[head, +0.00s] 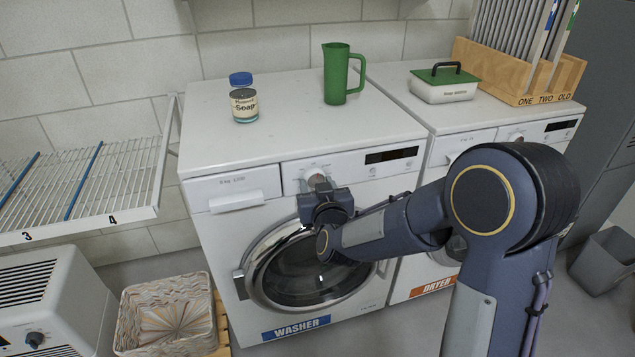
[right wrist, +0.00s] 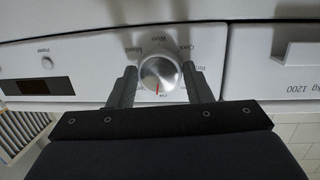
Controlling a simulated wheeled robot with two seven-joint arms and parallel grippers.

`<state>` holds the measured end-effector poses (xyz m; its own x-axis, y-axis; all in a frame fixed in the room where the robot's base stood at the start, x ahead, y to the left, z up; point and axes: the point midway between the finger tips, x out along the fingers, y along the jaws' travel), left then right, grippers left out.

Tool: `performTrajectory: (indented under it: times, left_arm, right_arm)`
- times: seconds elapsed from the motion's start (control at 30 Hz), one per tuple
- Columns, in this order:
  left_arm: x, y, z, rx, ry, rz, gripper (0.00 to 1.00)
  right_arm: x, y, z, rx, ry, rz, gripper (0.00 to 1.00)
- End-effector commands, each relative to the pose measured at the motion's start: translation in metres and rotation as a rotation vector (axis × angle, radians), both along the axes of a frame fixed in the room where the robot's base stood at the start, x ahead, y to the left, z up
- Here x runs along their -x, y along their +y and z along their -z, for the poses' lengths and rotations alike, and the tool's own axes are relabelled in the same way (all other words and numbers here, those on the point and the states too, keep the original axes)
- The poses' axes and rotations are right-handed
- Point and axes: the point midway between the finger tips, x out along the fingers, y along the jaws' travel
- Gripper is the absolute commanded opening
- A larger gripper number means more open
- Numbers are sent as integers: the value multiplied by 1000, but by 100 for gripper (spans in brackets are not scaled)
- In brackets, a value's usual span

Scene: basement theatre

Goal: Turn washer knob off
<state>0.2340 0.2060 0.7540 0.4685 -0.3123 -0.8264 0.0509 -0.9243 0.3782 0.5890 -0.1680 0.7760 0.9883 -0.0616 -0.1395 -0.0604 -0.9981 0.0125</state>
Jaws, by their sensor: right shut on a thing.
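The white washer (head: 235,150) stands in the middle of the head view, with a blue WASHER label low on its front. Its round silver knob (head: 315,176) is on the upper front panel and also shows in the right wrist view (right wrist: 160,74). A red mark on the knob points toward the bottom of the wrist picture; the small text there is too small to read. Words such as Wool and Mixed ring the knob. My right gripper (head: 318,188) is shut on the knob, one finger on each side. My left gripper is not in view.
A dryer (head: 437,270) stands right of the washer. A soap jar (head: 243,100) and a green jug (head: 338,75) sit on the washer top. A wire rack (head: 100,175) and a patterned basket (head: 165,315) are at the left. The washer's round door (head: 300,270) is below my gripper.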

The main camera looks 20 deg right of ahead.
Motion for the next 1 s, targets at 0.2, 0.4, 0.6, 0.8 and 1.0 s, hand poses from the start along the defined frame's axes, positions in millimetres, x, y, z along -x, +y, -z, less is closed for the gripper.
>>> performTrajectory:
  times: [0.2, 0.4, 0.6, 0.8, 1.0]
  left_arm:
    - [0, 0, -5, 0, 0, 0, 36]
    - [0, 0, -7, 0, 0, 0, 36]
    - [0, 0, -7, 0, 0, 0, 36]
    - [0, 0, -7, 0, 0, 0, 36]
    - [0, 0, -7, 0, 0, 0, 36]
  right_arm:
    - [0, 0, 0, 119, -5, 1, 22]
    - [0, 0, 0, 178, -7, 1, 22]
    - [0, -1, 0, 200, -9, 2, 22]
    - [-1, -1, 0, 201, -9, 2, 22]
    - [-1, -1, 0, 201, -9, 2, 53]
